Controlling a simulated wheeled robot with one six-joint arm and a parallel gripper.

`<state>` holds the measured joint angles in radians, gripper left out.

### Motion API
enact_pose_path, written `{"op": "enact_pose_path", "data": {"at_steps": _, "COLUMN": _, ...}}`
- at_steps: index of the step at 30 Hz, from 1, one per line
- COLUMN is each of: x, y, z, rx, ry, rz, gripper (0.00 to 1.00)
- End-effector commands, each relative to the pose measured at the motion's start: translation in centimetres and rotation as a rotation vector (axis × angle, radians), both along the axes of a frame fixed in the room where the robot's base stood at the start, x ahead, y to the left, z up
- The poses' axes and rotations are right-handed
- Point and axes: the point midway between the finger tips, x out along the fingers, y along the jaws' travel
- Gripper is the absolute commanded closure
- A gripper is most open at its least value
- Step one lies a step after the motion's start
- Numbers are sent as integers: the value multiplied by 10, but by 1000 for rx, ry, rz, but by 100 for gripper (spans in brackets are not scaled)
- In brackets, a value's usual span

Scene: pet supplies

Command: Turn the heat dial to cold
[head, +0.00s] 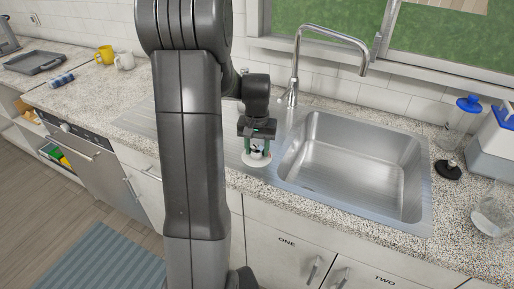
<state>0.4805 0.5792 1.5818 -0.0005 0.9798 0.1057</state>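My gripper (257,148) points down over the counter just left of the sink. Its two greenish fingers are apart, with a small white and dark item between them. I cannot tell whether they touch it. A white round dish or base (257,160) shows right below the fingers. No heat dial can be made out for certain. A small round light knob (65,127) shows on the dark panel of the built-in appliance (85,158) at the left, far from my gripper. Its marks are too small to read.
The steel sink (350,165) with a tall faucet (294,65) is right of my gripper. A blue-topped clear container (461,118) and a glass bowl (492,212) stand at the far right. Mugs (105,54) and a dark tray (36,62) are on the left counter. My arm hides the middle.

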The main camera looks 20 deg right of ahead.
Motion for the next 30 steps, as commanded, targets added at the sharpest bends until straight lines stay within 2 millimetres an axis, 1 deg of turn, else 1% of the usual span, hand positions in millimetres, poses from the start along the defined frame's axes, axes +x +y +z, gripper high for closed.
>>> {"op": "enact_pose_path", "data": {"at_steps": 1, "x": 1, "y": 0, "z": 1, "rx": -1, "ry": -2, "rz": 0, "gripper": 48}}
{"op": "enact_pose_path", "data": {"at_steps": 3, "x": 0, "y": 0, "z": 1, "rx": -1, "ry": -2, "rz": 0, "gripper": 38}}
{"op": "enact_pose_path", "data": {"at_steps": 11, "x": 0, "y": 0, "z": 1, "rx": 0, "ry": 0, "rz": -1, "gripper": 38}}
{"op": "enact_pose_path", "data": {"at_steps": 14, "x": 0, "y": 0, "z": 6, "rx": -1, "ry": -2, "rz": -1, "gripper": 38}}
{"op": "enact_pose_path", "data": {"at_steps": 17, "x": 1, "y": 0, "z": 19, "rx": -1, "ry": -3, "rz": -1, "gripper": 38}}
{"op": "enact_pose_path", "data": {"at_steps": 20, "x": 1, "y": 0, "z": 40, "rx": -2, "ry": -6, "rz": -1, "gripper": 38}}
{"op": "enact_pose_path", "data": {"at_steps": 27, "x": 1, "y": 0, "z": 95, "rx": -2, "ry": -6, "rz": -1, "gripper": 38}}
{"op": "enact_pose_path", "data": {"at_steps": 30, "x": 0, "y": 0, "z": 113, "rx": -2, "ry": -3, "rz": -1, "gripper": 38}}
